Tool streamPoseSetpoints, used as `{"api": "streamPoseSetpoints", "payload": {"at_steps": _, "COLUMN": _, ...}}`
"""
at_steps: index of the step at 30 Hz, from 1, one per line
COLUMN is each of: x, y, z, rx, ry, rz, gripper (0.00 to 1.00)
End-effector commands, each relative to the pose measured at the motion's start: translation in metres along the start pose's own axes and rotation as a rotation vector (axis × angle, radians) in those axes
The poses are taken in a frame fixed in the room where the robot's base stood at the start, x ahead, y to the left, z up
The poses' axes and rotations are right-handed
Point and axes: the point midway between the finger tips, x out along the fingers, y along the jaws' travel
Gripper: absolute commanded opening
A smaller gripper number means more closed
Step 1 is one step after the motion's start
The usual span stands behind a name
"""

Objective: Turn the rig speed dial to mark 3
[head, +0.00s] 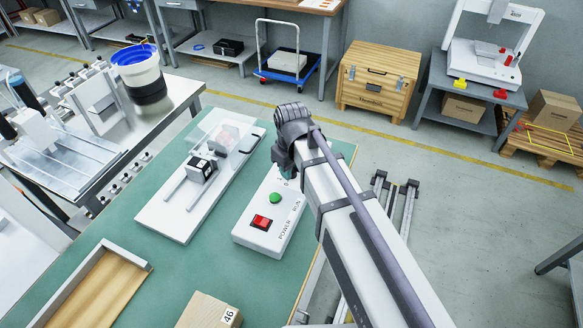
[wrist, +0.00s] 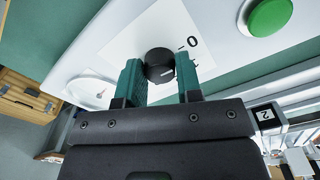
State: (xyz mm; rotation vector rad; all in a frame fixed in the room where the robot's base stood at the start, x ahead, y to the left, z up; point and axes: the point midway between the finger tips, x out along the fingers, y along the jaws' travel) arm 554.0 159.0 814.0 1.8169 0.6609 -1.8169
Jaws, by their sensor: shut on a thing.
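The speed dial (wrist: 158,58) is a black round knob on the white rig control box (head: 262,243). In the wrist view the two green fingers of my gripper (wrist: 158,74) stand on either side of the dial and are shut on it. A printed 0 (wrist: 193,42) with a tick shows just right of the dial; mark 3 is not visible. A small pale line shows on the dial's lower right, too small to read surely. In the head view my gripper (head: 287,171) is over the box's far end and the arm hides the dial.
The box carries a green button (head: 274,198), also in the wrist view (wrist: 268,14), and a red switch (head: 261,221). A gauge with a red needle (wrist: 90,92) lies left. A white rig with a clear guard (head: 217,130) stands beside the box; a wooden tray (head: 98,290) lies nearer.

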Motion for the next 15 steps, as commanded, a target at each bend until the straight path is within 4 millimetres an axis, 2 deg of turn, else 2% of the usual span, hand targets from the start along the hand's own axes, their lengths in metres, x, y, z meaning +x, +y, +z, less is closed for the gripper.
{"api": "streamPoseSetpoints", "payload": {"at_steps": 8, "x": 0.0002, "y": 0.0000, "z": 0.0001, "rx": 0.179, "ry": 0.000, "rz": 0.000, "gripper": 0.09}}
{"api": "streamPoseSetpoints", "payload": {"at_steps": 15, "x": 0.0002, "y": 0.0000, "z": 0.0001, "rx": 0.402, "ry": 0.000, "rz": 0.000, "gripper": 0.09}}
